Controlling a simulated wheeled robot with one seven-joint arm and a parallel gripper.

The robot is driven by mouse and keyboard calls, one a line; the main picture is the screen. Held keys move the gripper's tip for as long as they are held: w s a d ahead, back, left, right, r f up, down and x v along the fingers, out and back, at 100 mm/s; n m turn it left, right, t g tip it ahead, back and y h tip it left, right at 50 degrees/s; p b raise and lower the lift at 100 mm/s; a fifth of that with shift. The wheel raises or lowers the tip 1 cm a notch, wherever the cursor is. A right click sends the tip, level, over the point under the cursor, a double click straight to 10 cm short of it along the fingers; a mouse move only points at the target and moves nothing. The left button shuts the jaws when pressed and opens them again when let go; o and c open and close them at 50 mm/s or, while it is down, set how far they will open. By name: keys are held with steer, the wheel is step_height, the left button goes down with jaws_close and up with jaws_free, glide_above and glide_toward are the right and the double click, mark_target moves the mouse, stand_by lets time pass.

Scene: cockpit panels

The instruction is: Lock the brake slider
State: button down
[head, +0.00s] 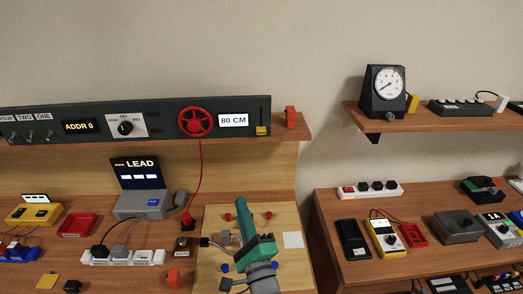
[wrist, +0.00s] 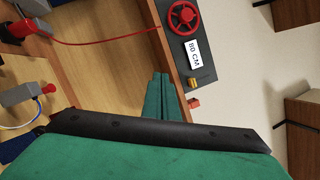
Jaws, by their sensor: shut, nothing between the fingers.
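The likely brake slider is a yellow knob (head: 261,131) at the bottom of a vertical slot at the right end of the dark panel (head: 215,104). The knob also shows in the wrist view (wrist: 192,83), beside the 80 CM display. No label on it can be read. My green gripper (head: 241,202) is below the panel, over the light wooden board, with its fingers pointing up toward the panel. In the wrist view the fingers (wrist: 161,76) are together and empty, and appear apart from the knob.
A red handwheel (head: 195,121) and an 80 CM display (head: 233,120) sit left of the slider. An orange object (head: 290,117) stands just right of the panel on the shelf. A red cable (head: 200,170) hangs down left of my gripper. Wall space right of the shelf is clear.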

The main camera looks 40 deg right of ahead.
steer(key=d+r+m+g+h, duration=0.3)
steer(key=d+m, duration=0.5)
steer(key=m, duration=0.8)
steer(key=shift+w+d+h, duration=0.2)
steer(key=shift+w+h, duration=0.05)
steer(key=shift+h, duration=0.35)
